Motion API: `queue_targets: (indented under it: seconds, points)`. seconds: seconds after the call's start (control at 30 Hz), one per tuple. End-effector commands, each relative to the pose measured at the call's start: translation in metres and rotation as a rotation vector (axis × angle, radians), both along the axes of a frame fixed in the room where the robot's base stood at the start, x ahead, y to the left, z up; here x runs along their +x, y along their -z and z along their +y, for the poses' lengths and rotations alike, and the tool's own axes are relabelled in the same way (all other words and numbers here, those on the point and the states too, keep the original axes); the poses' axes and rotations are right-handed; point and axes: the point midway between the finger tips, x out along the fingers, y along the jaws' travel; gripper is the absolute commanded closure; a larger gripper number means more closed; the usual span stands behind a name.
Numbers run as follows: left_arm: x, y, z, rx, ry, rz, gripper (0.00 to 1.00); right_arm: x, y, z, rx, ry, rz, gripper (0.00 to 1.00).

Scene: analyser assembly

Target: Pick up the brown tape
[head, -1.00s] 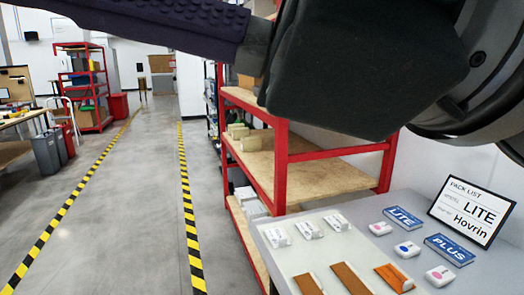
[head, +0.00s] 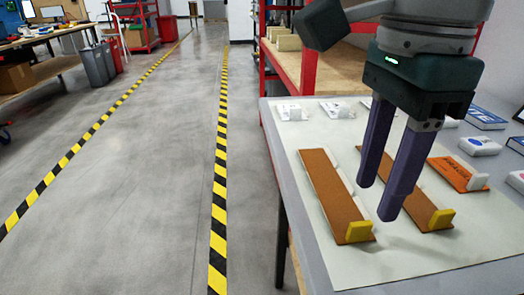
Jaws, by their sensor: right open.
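Two long brown strips, which look like the brown tape, lie on a pale mat on the grey table. The left strip (head: 326,187) has a yellow block at its near end. The right strip (head: 425,207) also ends in a yellow block and is partly hidden behind my gripper. My right gripper (head: 377,201) points down with its two purple fingers apart and nothing between them. In the picture its fingertips lie between the two strips; their exact height above the mat is hard to tell. My left gripper is out of view.
An orange labelled strip (head: 452,173) lies right of the brown ones. White pieces (head: 291,112) sit at the mat's far edge, with white boxes (head: 480,146) and a blue box (head: 485,118) at right. A red-framed shelf (head: 338,68) stands behind the table.

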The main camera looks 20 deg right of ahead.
Motion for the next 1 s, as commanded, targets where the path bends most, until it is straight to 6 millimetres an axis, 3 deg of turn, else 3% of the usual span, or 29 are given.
queue_targets:
  seconds: [0.4,0.7,1.0]
  points:
    - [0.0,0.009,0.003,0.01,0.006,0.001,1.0,-0.001,0.054,0.001,0.003,0.0,0.002,0.55]
    - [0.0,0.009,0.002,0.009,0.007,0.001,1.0,0.0,0.059,0.001,0.003,-0.001,-0.001,0.55]
    - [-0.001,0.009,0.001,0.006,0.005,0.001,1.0,0.0,0.059,0.001,0.003,-0.001,-0.001,0.89]
